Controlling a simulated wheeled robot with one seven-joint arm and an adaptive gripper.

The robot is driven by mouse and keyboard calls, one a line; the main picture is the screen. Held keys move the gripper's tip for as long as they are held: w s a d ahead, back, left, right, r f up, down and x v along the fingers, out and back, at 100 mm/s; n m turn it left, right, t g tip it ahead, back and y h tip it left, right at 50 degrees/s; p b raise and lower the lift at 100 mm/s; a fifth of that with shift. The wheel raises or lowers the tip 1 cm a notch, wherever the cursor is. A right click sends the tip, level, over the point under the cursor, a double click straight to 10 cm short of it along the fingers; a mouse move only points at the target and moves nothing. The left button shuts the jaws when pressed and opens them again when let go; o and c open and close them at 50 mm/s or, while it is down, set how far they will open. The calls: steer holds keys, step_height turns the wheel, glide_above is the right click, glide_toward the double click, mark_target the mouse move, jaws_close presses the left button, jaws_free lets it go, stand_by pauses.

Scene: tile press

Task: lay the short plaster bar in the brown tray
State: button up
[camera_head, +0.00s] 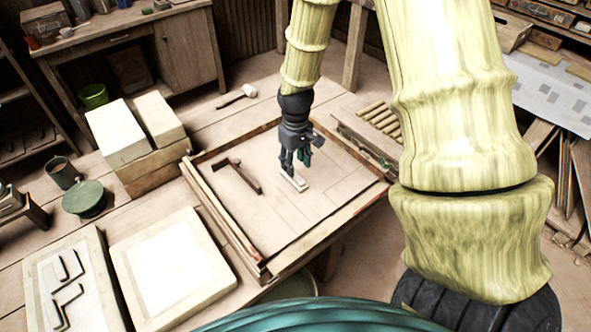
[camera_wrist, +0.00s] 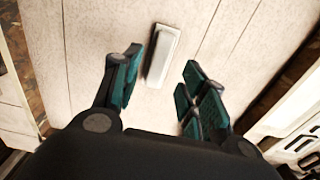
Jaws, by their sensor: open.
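A short pale plaster bar (camera_head: 296,184) lies flat on the boards inside a wide, low wooden frame (camera_head: 222,226). In the wrist view the bar (camera_wrist: 162,56) lies just beyond the fingertips, slightly tilted in the picture, between the lines of the two fingers. My gripper (camera_head: 294,172) points down close above the bar. Its dark and teal fingers (camera_wrist: 160,80) are apart, with nothing between them. I cannot clearly tell which thing is the brown tray; the brown-edged frame is the largest tray-like thing in view.
A dark T-shaped tool (camera_head: 238,176) lies in the frame, left of my gripper. A narrow rack with several rods (camera_head: 380,117) is beyond the right edge. White blocks (camera_head: 118,132), a green lidded pot (camera_head: 84,197) and a white slab (camera_head: 168,265) stand left. The frame's front boards are clear.

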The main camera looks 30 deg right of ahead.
mark_target(296, 176)
step_height(296, 176, up, 7)
steer(key=b, duration=0.1)
stand_by(0.5)
stand_by(1.0)
